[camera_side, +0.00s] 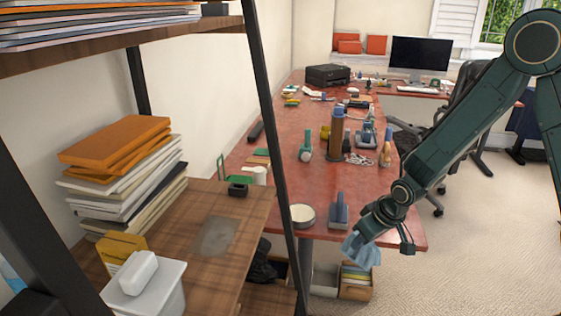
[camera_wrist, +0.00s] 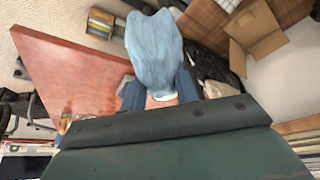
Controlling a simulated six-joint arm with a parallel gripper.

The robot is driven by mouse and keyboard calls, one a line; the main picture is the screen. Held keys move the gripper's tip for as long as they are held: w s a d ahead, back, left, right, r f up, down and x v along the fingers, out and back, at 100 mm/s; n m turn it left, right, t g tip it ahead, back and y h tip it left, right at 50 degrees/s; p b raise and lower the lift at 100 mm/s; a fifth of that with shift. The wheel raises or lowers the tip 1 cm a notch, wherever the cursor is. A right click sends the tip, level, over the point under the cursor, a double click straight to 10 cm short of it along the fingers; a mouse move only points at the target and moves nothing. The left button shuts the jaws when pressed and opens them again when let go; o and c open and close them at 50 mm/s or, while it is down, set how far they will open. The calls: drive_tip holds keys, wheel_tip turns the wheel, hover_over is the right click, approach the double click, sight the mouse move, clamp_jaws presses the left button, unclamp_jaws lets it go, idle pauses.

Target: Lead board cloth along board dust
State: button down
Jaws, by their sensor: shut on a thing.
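A light blue cloth (camera_side: 363,251) hangs from my gripper (camera_side: 368,232) in the side view, beside the near edge of the red table. In the wrist view the cloth (camera_wrist: 155,48) bulges out beyond the dark fingers of my gripper (camera_wrist: 160,88), which are shut on it. A grey dust patch (camera_side: 216,236) lies on the brown wooden shelf board (camera_side: 178,248) at the left of the side view. My gripper and the cloth are right of the board, apart from it, beyond the black shelf upright.
The black upright (camera_side: 272,130) stands between board and gripper. The board also carries a stack of books (camera_side: 125,185), a white tub (camera_side: 146,292), a yellow box (camera_side: 122,248) and a small black object (camera_side: 238,190). An upper shelf (camera_side: 120,48) overhangs it. The red table (camera_side: 280,165) holds many items.

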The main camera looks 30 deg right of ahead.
drive_tip(key=shift+r, duration=0.15)
wheel_tip(320, 180, up, 23)
drive_tip(key=w+a+r+n+y, duration=0.15)
drive_tip(key=w+a+n, duration=0.25)
drive_tip(key=w+a, duration=0.75)
drive_tip(key=w+a+f+n+g+y, duration=0.15)
drive_tip(key=w+a+n, duration=0.5)
drive_tip(key=a, duration=0.85)
drive_tip(key=shift+m, duration=0.75)
drive_tip(key=shift+w+d+f, duration=0.1)
drive_tip(key=shift+w+f, duration=0.2)
drive_tip(key=shift+f, duration=0.6)
drive_tip(key=shift+w+d+f, duration=0.1)
drive_tip(key=shift+w+f, duration=0.2)
drive_tip(key=shift+f, duration=0.6)
drive_tip(key=shift+w+d+f, duration=0.1)
drive_tip(key=shift+w+f, duration=0.2)
drive_tip(key=shift+f, duration=0.6)
wheel_tip(320, 180, down, 4)
drive_tip(key=shift+f, duration=0.1)
drive_tip(key=s+a, duration=1)
drive_tip(key=shift+s+a, duration=0.1)
drive_tip(key=shift+s, duration=0.05)
